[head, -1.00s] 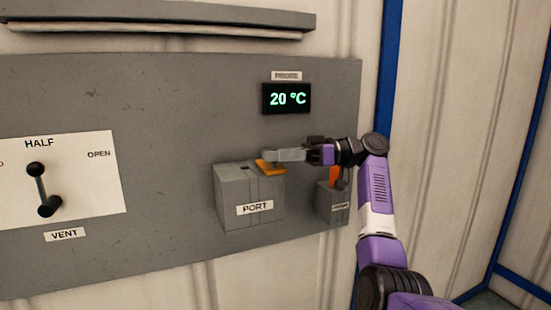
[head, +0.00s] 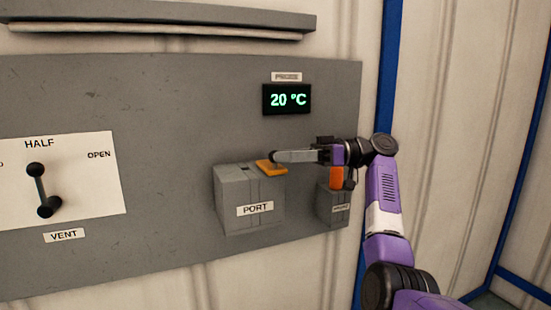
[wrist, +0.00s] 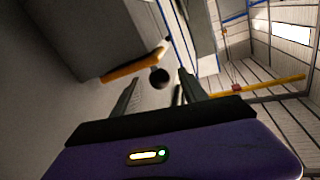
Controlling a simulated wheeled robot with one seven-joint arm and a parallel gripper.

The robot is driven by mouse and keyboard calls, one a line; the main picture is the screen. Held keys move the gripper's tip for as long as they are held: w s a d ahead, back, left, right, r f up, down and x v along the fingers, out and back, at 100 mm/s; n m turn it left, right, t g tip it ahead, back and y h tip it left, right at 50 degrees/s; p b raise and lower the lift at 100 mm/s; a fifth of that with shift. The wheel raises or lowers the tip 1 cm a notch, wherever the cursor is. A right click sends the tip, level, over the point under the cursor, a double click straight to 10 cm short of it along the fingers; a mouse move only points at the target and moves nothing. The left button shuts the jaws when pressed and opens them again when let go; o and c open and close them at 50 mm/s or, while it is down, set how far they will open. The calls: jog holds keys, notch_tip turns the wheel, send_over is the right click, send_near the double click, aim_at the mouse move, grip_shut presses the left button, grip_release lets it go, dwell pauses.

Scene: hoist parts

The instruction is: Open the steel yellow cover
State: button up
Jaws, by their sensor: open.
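The yellow cover (head: 268,169) is a small orange-yellow plate at the top right of the grey box marked PORT (head: 238,192). In the wrist view the cover (wrist: 134,65) shows as a yellow strip along the box edge, with a dark round knob (wrist: 159,77) beside it. The cover looks flat on the box. My gripper (head: 276,157) is at the cover's right end, coming in from the right. In the wrist view its fingers (wrist: 160,92) are apart, with the knob in line between them. I cannot tell whether they touch it.
A smaller grey box (head: 332,207) with an orange part (head: 336,178) above it stands to the right, partly behind my arm. A display (head: 287,99) reads 20 °C. A VENT lever (head: 40,190) is at the left, at HALF. The panel between lever and PORT box is clear.

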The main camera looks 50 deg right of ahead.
jog(key=shift+b+v, duration=0.35)
jog(key=shift+v, duration=2.35)
